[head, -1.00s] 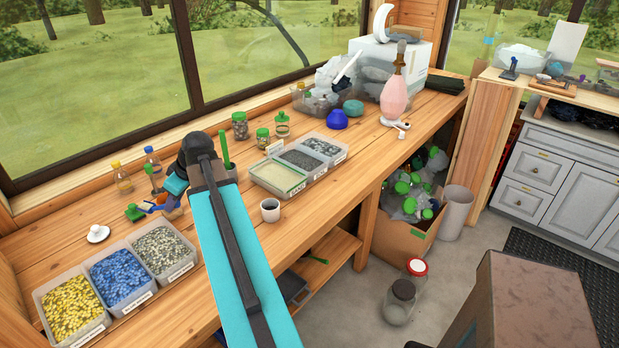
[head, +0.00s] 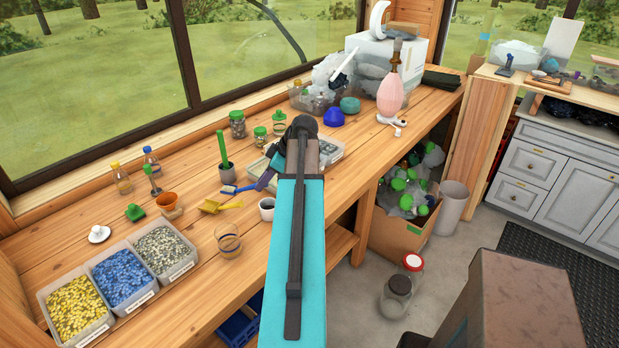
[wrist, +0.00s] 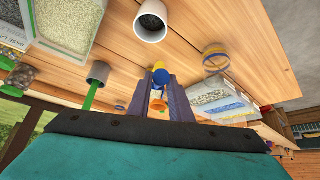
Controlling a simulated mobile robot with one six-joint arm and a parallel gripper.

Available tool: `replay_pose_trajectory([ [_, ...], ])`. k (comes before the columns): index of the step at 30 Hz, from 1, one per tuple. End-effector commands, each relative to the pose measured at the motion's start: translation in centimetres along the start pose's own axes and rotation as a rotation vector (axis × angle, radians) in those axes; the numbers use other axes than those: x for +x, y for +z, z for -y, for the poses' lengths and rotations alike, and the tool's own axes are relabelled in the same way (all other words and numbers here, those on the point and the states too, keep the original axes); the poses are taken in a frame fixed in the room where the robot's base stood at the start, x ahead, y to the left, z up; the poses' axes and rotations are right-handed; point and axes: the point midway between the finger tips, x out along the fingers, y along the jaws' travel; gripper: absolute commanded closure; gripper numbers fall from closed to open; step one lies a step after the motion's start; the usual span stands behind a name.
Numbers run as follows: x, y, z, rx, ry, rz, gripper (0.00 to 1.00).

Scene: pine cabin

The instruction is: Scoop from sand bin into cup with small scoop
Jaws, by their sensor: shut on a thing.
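My gripper (head: 262,182) is shut on a blue scoop (head: 240,189), which sticks out to the left above the bench in the head view. In the wrist view its blue end (wrist: 161,77) shows between the fingers. The sand bin (head: 256,168) holds pale sand and is partly hidden behind my arm; it also shows at the upper left of the wrist view (wrist: 68,22). A whitish cup (head: 267,212) stands just in front of it, beside my arm, and shows in the wrist view (wrist: 151,20). A yellow scoop (head: 220,205) lies on the bench.
A clear glass (head: 228,243) stands near the bench's front edge. Bins of yellow, blue and grey gravel (head: 161,248) line the left. Jars (head: 237,125) stand by the window.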

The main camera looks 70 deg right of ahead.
Motion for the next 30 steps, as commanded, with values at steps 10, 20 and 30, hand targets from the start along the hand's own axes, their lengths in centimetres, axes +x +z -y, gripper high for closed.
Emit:
replay_pose_trajectory([
  [10, -5.8, 8.4, -3.1, -0.018, -0.012, -0.004, 1.0],
  [20, -8.2, 12.1, -3.6, -0.031, -0.019, -0.006, 1.0],
  [30, -8.2, 12.1, -3.6, -0.031, -0.019, -0.006, 1.0],
])
